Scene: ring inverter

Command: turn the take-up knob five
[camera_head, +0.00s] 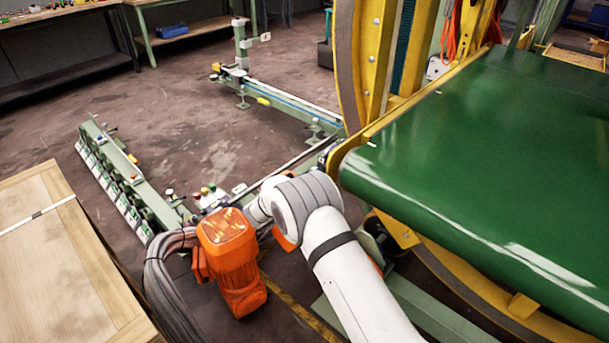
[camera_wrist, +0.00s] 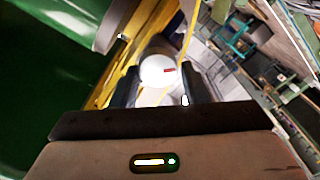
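In the wrist view, a white round knob (camera_wrist: 158,71) with a small red mark lies between and beyond the two dark fingers of my gripper (camera_wrist: 160,84). The fingers are spread apart, one on each side of it, and I see no clear contact. I cannot tell whether this is the take-up knob, as no number is readable. In the head view my white arm reaches in beside the end of the green belt (camera_head: 480,150); my gripper and the knob are not made out there.
The yellow ring frame (camera_head: 375,50) and belt stand close on the right. An orange motor (camera_head: 231,250) with grey cables is left of my arm. A green rail with clamps (camera_head: 125,175) lies farther left, a wooden crate (camera_head: 60,275) at lower left.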

